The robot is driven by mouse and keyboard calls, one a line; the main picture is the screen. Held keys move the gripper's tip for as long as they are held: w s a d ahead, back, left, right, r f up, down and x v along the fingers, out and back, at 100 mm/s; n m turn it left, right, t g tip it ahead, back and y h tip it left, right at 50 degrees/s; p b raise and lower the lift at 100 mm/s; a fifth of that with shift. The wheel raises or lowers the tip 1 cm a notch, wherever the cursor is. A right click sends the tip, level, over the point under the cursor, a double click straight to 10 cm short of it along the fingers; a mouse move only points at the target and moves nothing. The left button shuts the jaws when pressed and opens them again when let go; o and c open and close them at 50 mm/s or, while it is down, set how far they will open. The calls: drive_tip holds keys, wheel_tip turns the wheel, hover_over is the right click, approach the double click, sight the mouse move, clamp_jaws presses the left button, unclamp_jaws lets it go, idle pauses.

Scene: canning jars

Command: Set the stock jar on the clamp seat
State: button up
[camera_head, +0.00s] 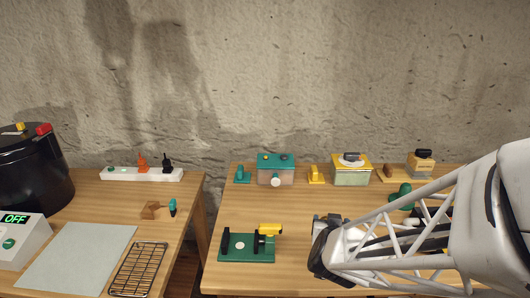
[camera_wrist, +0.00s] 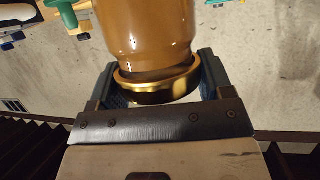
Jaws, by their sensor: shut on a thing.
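In the wrist view, a jar (camera_wrist: 148,35) with brown contents and a gold lid (camera_wrist: 155,82) is between the two fingers of my gripper (camera_wrist: 157,85). The fingers are shut on it around the lid end, and its body extends away from the palm. In the head view my gripper (camera_head: 325,248) is at the right of the green clamp base (camera_head: 247,257), apart from it; the jar cannot be made out there. The base has black uprights, a white round seat (camera_head: 239,245) and a yellow clamp (camera_head: 270,229). Nothing stands on the seat.
Teal-topped (camera_head: 276,170) and yellow-topped (camera_head: 351,170) boxes and a tan-topped item (camera_head: 421,162) stand along the back of the right table. A gap separates it from the left table, which holds a black pot (camera_head: 35,175), a mat (camera_head: 75,258) and a wire rack (camera_head: 139,269).

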drive_tip(key=w+a+r+n+y, duration=0.1)
drive_tip(key=w+r, duration=0.2)
drive_tip(key=w, duration=1.2)
drive_tip(key=w+a+r+n+y, duration=0.15)
drive_tip(key=w+r, duration=0.25)
drive_tip(key=w, duration=1)
drive_tip(key=s+a+y, duration=0.2)
drive_tip(key=s+a, duration=0.5)
drive_tip(key=a, duration=0.5)
drive_tip(key=s+a+f+n, duration=0.1)
drive_tip(key=s+a, duration=0.4)
drive_tip(key=s, duration=0.3)
drive_tip(key=s+a+f, duration=0.1)
drive_tip(key=s+a, duration=0.4)
drive_tip(key=s, duration=0.4)
drive_tip(key=shift+s+a+f+n, duration=0.15)
drive_tip(key=shift+a+f+n, duration=0.05)
drive_tip(key=shift+a+n, duration=0.2)
drive_tip(key=shift+f+y, duration=0.1)
drive_tip(key=shift+y, duration=0.15)
drive_tip(key=shift+f, duration=1.9)
